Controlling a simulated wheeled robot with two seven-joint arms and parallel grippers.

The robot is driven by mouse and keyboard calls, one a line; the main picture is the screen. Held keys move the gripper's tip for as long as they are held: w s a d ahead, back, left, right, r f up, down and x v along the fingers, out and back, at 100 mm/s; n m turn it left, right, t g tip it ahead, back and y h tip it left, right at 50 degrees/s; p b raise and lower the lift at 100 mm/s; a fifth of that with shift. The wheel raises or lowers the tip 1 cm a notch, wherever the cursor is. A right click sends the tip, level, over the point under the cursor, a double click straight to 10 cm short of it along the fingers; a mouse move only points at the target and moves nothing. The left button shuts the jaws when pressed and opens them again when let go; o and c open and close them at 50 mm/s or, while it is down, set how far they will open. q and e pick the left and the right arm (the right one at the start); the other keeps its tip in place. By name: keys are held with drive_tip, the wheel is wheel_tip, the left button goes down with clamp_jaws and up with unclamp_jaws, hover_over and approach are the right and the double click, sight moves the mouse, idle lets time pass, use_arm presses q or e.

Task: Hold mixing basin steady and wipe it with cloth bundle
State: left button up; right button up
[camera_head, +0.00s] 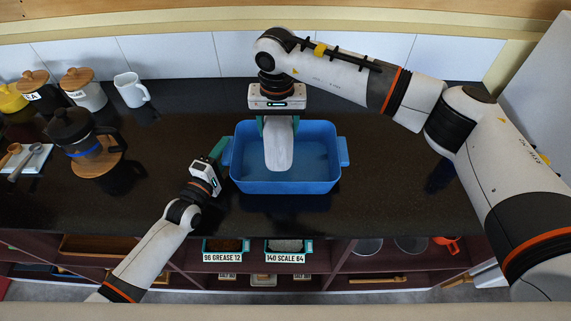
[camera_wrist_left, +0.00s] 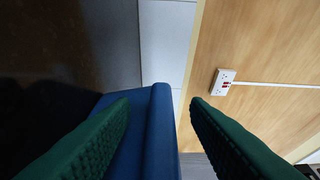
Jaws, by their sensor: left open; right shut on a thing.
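The blue mixing basin (camera_head: 312,183) stands upright on the dark counter, with a handle at each end. Its rim also shows in the left wrist view (camera_wrist_left: 160,130), between and below the fingers. My left gripper (camera_head: 223,150) is open at the basin's left handle; its green fingers (camera_wrist_left: 160,103) are apart, and I cannot tell whether they touch the blue wall. My right gripper (camera_head: 279,120) is shut on the white cloth bundle (camera_head: 279,150). The bundle hangs down over the basin's inside, left of its middle; whether it touches the floor of the basin is unclear.
A coffee press (camera_head: 85,140) on a wooden board, lidded canisters (camera_head: 84,92) and a white mug (camera_head: 131,90) stand at the left. Labelled bins (camera_head: 285,247) sit on the shelf below the counter. The counter right of the basin is clear.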

use_arm(q)
drive_tip(key=v, duration=1)
drive_tip(key=shift+s+a, duration=0.15)
drive_tip(key=shift+s, duration=0.05)
